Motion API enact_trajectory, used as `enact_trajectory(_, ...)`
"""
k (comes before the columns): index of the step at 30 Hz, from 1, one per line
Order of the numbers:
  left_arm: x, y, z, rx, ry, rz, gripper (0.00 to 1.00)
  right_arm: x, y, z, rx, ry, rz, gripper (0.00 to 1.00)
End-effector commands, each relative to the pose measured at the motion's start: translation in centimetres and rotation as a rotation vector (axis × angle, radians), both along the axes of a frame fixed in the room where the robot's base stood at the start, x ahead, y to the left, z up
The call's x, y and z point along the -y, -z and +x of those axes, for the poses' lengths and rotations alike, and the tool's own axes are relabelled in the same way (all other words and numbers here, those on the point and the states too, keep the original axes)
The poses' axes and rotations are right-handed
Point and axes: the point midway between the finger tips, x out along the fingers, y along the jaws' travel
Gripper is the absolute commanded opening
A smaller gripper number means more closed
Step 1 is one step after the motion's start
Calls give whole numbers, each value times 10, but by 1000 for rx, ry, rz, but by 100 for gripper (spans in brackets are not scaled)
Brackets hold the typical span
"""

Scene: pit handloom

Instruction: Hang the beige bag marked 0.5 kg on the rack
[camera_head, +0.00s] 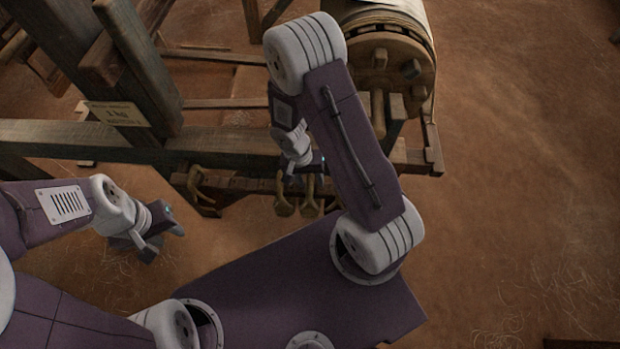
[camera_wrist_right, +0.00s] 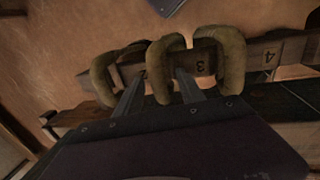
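The rack (camera_wrist_right: 268,55) is a wooden bar with painted numbers, 3 and 4 readable, in the right wrist view. Several thick beige loops hang on it: a left one (camera_wrist_right: 102,82), a middle one (camera_wrist_right: 157,72) and a right one (camera_wrist_right: 234,62). In the head view, beige shapes (camera_head: 285,207) hang below the bar. No 0.5 kg mark is readable, so I cannot tell which is that bag. My right gripper (camera_wrist_right: 158,80) is at the middle loop, its fingers apart; no firm grip shows. My left gripper (camera_head: 165,243) is apart from the rack, over the floor, its fingers spread and empty.
The loom frame's long beam (camera_head: 60,137) and upright post (camera_head: 140,65) stand at the left, with a small sign (camera_head: 118,113). A wooden roller (camera_head: 390,60) stands behind my right arm.

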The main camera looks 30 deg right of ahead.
Motion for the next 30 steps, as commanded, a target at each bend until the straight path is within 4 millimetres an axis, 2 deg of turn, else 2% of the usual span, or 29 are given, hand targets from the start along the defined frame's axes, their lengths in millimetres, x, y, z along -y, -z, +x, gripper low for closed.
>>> enact_trajectory(5, 0, -1, 0, 0, 0, 0, 36, 0, -1, 0, 1, 0, -1, 46)
enact_trajectory(7, 0, -5, 0, 0, 0, 0, 36, -1, -9, 1, 2, 0, 0, 46)
enact_trajectory(15, 0, -27, 0, 0, 0, 0, 36, -11, -67, 8, 5, 0, 0, 46)
enact_trajectory(18, 0, -30, 0, 0, 0, 0, 36, -13, -81, 9, 4, -1, 0, 46)
enact_trajectory(22, 0, -31, 0, 0, 0, 0, 36, -15, -89, 10, 1, -1, 0, 46)
enact_trajectory(30, 0, -30, 0, 0, 0, 0, 36, -15, -89, 9, 0, -1, 0, 46)
